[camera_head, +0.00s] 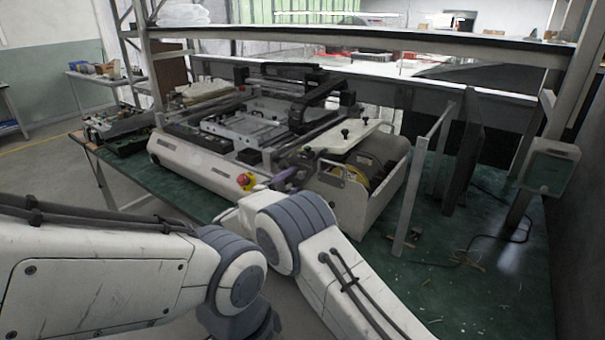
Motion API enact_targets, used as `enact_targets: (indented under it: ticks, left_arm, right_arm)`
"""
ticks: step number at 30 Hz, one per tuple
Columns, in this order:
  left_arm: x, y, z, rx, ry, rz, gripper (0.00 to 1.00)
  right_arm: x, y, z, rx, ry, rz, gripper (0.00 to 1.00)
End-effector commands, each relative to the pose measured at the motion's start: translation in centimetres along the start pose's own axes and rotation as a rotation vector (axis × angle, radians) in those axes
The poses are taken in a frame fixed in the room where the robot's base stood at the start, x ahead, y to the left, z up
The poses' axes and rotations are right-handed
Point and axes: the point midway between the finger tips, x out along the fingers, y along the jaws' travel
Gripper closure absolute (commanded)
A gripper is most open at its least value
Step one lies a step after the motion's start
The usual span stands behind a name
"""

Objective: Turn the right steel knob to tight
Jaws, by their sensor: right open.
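A white tabletop machine (195,163) stands on the green bench. Two small dark knobs, one left (345,133) and one right (379,121), stand on the pale plate at its right part; I cannot tell whether either is the steel knob. My right arm comes up from the bottom, and its elbow hides part of the machine's front. My right gripper (289,179) is open, small and partly hidden behind the arm, close to the machine's front edge. I cannot see it holding anything. My left arm crosses the lower left; its gripper is out of view.
A red emergency button (246,181) on a yellow base sits at the machine's front. A metal post (411,195) and a dark upright panel (463,150) stand to the right. The green bench top (480,300) has scraps and a cable. A grey box (548,167) hangs at far right.

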Motion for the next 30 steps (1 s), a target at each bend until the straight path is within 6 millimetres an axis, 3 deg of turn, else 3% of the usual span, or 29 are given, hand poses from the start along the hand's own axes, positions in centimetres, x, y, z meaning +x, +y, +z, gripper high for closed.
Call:
enact_targets:
  ticks: [12, 14, 17, 18, 23, 30]
  left_arm:
    - [-0.3, 0.0, 0.0, 0.000, 0.000, 0.000, 0.50]
    - [-0.3, 0.0, 0.0, 0.000, 0.000, 0.000, 0.50]
    - [-0.3, 0.0, 0.0, 0.000, 0.000, 0.000, 0.50]
    - [-0.3, 0.0, 0.0, 0.000, 0.000, 0.000, 0.50]
    - [0.1, 0.0, 0.0, 0.000, 0.000, 0.000, 0.50]
    - [3.9, -0.3, 0.2, 0.000, 0.000, 0.000, 0.50]
  right_arm:
    - [0.6, -0.1, 0.3, 0.000, -0.012, -0.004, 0.39]
    - [0.6, -0.1, 0.3, 0.000, -0.013, -0.004, 0.58]
    - [0.5, -0.1, 0.3, 0.000, -0.013, -0.004, 0.96]
    - [0.5, -0.1, 0.3, 0.000, -0.013, -0.004, 1.00]
    - [0.5, 0.1, 0.4, 0.008, -0.013, -0.004, 1.00]
    - [0.6, 0.7, 0.6, 0.155, -0.012, -0.004, 1.00]
